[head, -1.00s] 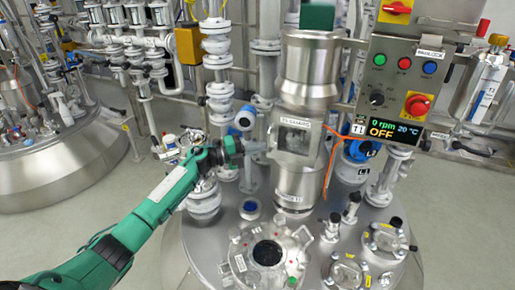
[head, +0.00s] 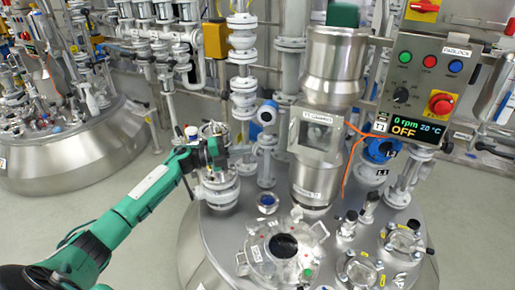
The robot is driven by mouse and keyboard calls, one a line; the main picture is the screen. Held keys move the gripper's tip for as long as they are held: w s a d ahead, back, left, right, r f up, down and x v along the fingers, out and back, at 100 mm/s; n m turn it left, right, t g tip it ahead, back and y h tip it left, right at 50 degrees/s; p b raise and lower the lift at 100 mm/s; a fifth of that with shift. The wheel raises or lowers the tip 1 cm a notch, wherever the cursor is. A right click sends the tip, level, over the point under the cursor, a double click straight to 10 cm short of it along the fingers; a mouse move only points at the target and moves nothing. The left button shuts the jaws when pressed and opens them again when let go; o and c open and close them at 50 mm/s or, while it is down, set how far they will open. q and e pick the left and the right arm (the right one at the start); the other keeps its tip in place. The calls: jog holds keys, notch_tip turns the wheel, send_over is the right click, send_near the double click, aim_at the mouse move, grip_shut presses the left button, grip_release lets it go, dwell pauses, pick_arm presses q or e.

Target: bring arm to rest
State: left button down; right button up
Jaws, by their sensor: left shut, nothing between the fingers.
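My left arm is green and comes in from the lower left. Its gripper (head: 217,152) is dark, small in the picture and shut with nothing in it. It is in front of the white flanged pipe column at the left of the near reactor, apart from the steel agitator housing (head: 333,70). I cannot tell whether it touches the column. My right gripper is not in view.
The near reactor lid (head: 225,228) carries an open round manway (head: 284,246), valves and clamped ports. A control box (head: 418,90) reading OFF hangs at the right. A second steel vessel (head: 75,160) stands at the left. Bare floor (head: 150,215) lies between the vessels.

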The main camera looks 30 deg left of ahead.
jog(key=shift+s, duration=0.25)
